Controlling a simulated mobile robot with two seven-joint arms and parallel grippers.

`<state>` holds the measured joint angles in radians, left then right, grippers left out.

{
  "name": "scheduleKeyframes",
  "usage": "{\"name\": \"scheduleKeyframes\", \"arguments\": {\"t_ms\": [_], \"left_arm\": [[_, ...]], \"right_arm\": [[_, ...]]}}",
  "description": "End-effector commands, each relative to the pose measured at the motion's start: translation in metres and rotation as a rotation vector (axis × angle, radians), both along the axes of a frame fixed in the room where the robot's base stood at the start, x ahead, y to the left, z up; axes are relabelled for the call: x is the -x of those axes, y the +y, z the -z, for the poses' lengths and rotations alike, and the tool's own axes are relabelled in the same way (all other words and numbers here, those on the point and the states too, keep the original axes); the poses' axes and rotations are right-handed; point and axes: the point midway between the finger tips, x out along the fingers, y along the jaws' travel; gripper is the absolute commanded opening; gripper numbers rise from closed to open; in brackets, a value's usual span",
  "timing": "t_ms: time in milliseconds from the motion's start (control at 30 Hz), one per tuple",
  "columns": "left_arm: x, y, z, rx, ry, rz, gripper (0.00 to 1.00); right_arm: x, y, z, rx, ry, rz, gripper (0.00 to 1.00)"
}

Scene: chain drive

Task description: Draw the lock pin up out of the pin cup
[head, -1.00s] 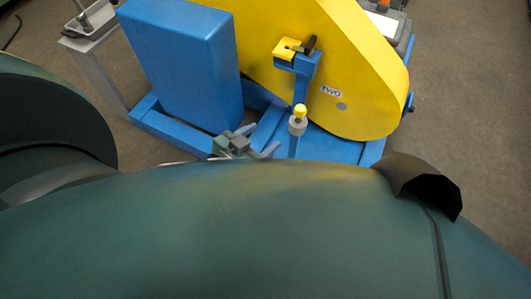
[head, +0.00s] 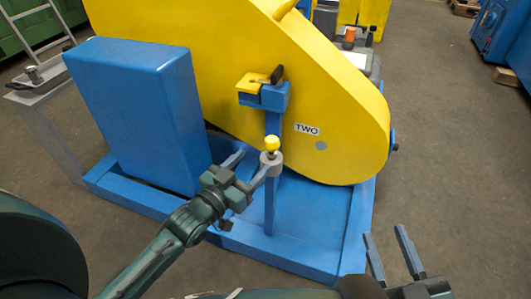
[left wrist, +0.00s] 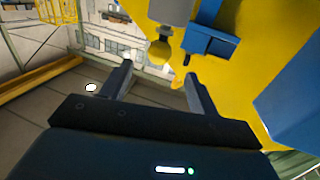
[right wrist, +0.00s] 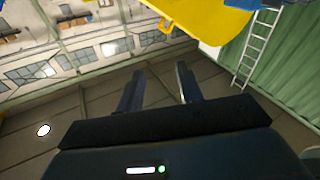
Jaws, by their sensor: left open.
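My right gripper (head: 386,235) is open and empty at lower right, away from the pin.
A yellow guard (head: 345,110) labelled TWO stands behind the cup. A blue post with a yellow latch and black handle (head: 262,90) rises behind the pin. A large blue box (head: 135,115) stands left, and a grey side table (head: 40,95) further left.

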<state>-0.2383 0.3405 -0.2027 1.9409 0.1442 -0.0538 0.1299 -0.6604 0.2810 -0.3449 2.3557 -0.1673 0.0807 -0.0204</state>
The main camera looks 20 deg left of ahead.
Motion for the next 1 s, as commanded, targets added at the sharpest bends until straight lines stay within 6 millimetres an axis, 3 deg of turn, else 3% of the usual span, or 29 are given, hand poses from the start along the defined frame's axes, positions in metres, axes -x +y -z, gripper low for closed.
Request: {"name": "scheduleKeyframes", "arguments": {"t_ms": [200, 400, 600, 900, 1000], "left_arm": [[-0.043, -0.014, 0.002, 0.001, -0.003, 0.001, 0.61], [-0.072, -0.022, 0.002, -0.001, -0.001, 0.000, 0.61], [-0.084, -0.026, 0.001, 0.000, 0.001, 0.000, 0.61], [-0.086, -0.027, 0.000, -0.001, 0.002, 0.000, 0.61], [-0.086, -0.027, 0.000, -0.001, 0.002, 0.000, 0.52]], "right_arm": [[-0.001, 0.002, 0.004, -0.037, -0.003, -0.012, 0.36], [-0.002, 0.004, 0.004, -0.066, -0.002, -0.022, 0.36], [-0.002, 0.005, 0.001, -0.082, -0.006, -0.027, 0.36], [-0.003, 0.005, 0.000, -0.082, -0.006, -0.028, 0.36], [-0.003, 0.005, 0.000, -0.082, -0.006, -0.029, 0.36]]}}
